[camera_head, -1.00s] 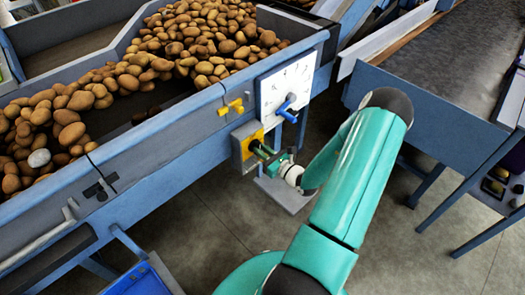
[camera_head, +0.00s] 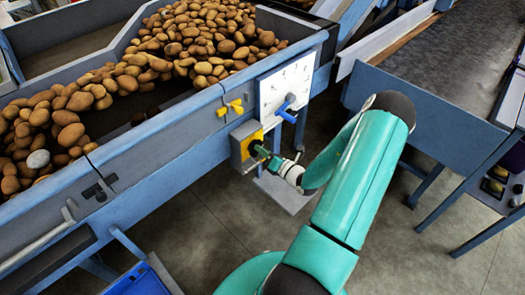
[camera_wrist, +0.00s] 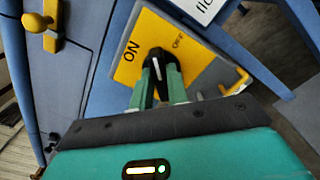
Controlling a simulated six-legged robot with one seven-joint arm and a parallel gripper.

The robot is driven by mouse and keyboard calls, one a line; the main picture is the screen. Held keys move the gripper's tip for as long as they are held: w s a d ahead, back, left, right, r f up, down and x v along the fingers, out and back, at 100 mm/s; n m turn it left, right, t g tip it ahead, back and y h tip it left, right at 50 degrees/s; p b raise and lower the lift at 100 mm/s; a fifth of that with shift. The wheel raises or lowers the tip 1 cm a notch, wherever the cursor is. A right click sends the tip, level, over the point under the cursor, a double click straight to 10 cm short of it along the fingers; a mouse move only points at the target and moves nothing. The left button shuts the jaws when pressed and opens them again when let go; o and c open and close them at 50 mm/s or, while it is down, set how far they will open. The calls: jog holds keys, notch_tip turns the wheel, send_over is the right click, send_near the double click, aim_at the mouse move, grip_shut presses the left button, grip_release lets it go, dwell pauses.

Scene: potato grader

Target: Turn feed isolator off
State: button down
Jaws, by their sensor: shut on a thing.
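The feed isolator (camera_head: 237,147) is a grey box with a yellow face on the side of the blue grader. In the wrist view its yellow plate (camera_wrist: 129,72) reads ON on the left and OFF at the upper right. A black knob (camera_wrist: 155,58) with a white line stands on the plate. The line points roughly up, between the two words. My gripper (camera_wrist: 159,80) is shut on the knob, one green finger on each side; it also shows at the isolator in the head view (camera_head: 262,154). The fingers hide the knob's lower part.
A white dial panel with a blue handle (camera_head: 286,106) is just above and right of the isolator. A yellow valve handle (camera_head: 231,107) is above it. Potatoes (camera_head: 190,45) fill the hopper. A grey plate (camera_head: 284,193) lies below my gripper. A conveyor stands at right.

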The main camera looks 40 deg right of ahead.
jog(key=shift+s+d+f+m, duration=0.1)
jog(key=shift+f+m, duration=0.05)
jog(key=shift+m, duration=2)
jog(key=shift+f+m, duration=0.15)
jog(key=shift+m, duration=2)
jog(key=c, duration=1.4)
grip_release()
jog(key=shift+o, duration=0.2)
jog(key=s, duration=1.3)
jog(key=shift+s+d, duration=0.15)
jog(key=shift+s, duration=0.25)
jog(key=shift+w+r, duration=0.1)
